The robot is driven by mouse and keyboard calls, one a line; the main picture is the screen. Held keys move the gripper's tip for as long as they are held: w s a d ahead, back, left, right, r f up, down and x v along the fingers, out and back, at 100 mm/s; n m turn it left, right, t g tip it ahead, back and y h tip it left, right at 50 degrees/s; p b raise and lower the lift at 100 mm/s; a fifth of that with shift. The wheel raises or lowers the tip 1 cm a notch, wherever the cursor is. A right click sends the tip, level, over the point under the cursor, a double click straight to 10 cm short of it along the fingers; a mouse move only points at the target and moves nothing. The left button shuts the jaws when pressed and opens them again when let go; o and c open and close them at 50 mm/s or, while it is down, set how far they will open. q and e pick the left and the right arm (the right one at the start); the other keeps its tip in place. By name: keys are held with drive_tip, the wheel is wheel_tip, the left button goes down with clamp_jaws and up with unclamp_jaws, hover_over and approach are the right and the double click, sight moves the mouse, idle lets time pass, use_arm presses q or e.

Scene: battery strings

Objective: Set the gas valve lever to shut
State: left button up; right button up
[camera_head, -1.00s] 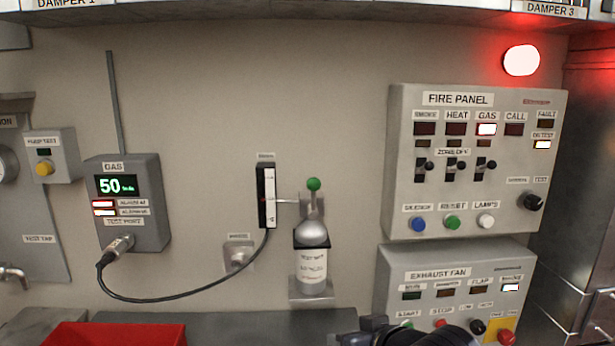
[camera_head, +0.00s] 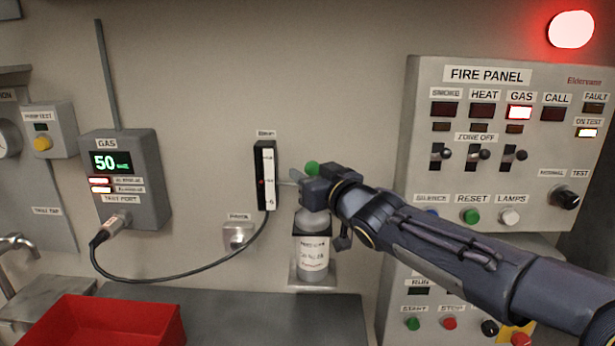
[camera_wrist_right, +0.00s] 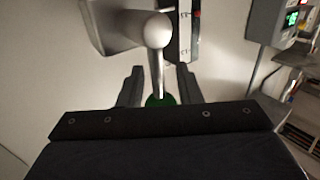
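A lever with a green ball knob (camera_head: 312,168) stands at the top of a labelled bottle (camera_head: 312,250) on the wall. My right gripper (camera_head: 298,180) is at this lever and hides most of its stem in the head view. In the right wrist view, the thin metal lever stem (camera_wrist_right: 159,75) runs from a round silver hub to the green knob (camera_wrist_right: 161,100). The open fingers of the right gripper (camera_wrist_right: 159,82) stand on both sides of the stem, with visible gaps. My left gripper is not in view.
A gauge tube (camera_head: 265,175) is just left of the gripper. A gas meter (camera_head: 125,180) reading 50 has a hose (camera_head: 180,279) curving to the tube. The fire panel (camera_head: 425,110) with its GAS lamp lit is at right. A red bin (camera_head: 100,325) sits lower left.

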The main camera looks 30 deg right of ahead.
drive_tip(key=shift+w, duration=0.2)
drive_tip(key=shift+c, duration=0.3)
clamp_jaws()
